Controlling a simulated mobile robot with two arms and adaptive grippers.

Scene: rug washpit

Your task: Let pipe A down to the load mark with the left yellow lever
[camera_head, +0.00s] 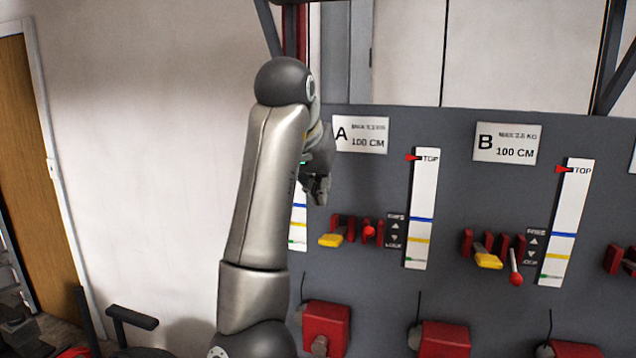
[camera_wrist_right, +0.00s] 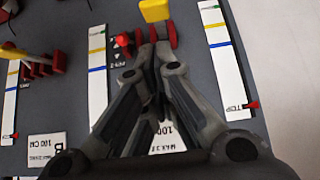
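The left yellow lever (camera_head: 332,240) sits in a red bracket on the grey panel, below the A label (camera_head: 360,134). It shows at the top of the right wrist view (camera_wrist_right: 155,10). The scale right of A (camera_head: 422,205) has its red pointer (camera_head: 413,157) at TOP. Another scale (camera_head: 299,214), left of the lever, is mostly behind my right arm; its red pointer shows at TOP in the wrist view (camera_wrist_right: 252,105). My right gripper (camera_head: 318,190) is above the lever, apart from it in the head view. Its fingertips (camera_wrist_right: 154,52) look closed together, with nothing visible between them. My left gripper is out of view.
A red-knobbed lever (camera_head: 369,230) stands just right of the yellow one. Pipe B's label (camera_head: 505,143), yellow lever (camera_head: 488,261) and red-knobbed lever (camera_head: 515,278) are farther right. Red boxes (camera_head: 326,325) line the panel below. The wall at left is bare.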

